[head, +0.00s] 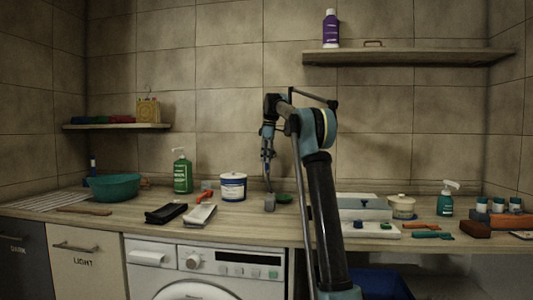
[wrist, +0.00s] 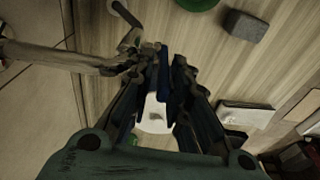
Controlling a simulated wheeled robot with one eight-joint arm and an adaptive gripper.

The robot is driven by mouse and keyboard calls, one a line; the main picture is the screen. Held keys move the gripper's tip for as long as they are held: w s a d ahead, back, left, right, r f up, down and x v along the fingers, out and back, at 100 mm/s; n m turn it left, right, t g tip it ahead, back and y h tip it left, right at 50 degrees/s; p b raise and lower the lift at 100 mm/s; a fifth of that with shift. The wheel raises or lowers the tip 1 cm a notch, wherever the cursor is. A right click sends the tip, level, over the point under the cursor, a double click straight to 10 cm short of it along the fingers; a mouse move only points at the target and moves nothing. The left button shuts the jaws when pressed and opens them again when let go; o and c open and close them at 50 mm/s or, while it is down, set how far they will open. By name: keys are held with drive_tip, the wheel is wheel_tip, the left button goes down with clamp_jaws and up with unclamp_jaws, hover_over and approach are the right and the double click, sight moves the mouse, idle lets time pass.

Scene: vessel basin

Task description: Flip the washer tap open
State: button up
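In the wrist view a grey metal pipe (wrist: 55,57), which looks like the washer tap's, comes in from the tiled wall at the left. It ends in a jumble of dark fittings beside the left fingertip. A bent metal piece (wrist: 126,18) shows just above; I cannot tell whether it is the spout or the lever. My gripper (wrist: 170,62) has a narrow gap between its fingertips, close beside the pipe's end; contact is unclear. In the head view my gripper (head: 268,158) points down over the counter near the wall, and hides most of the tap.
The counter holds a grey block (head: 270,202), a green lid (head: 284,197), a white tub (head: 233,187) and a green bottle (head: 182,172). The washer (head: 205,268) stands below. A shelf (head: 405,57) is above right. A white box (head: 362,205) stands right of my arm.

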wheel_tip(320, 180, up, 12)
drive_tip(key=d, duration=0.1)
drive_tip(key=shift+d+f, duration=0.2)
drive_tip(key=shift+f, duration=0.05)
idle(0.4)
idle(0.5)
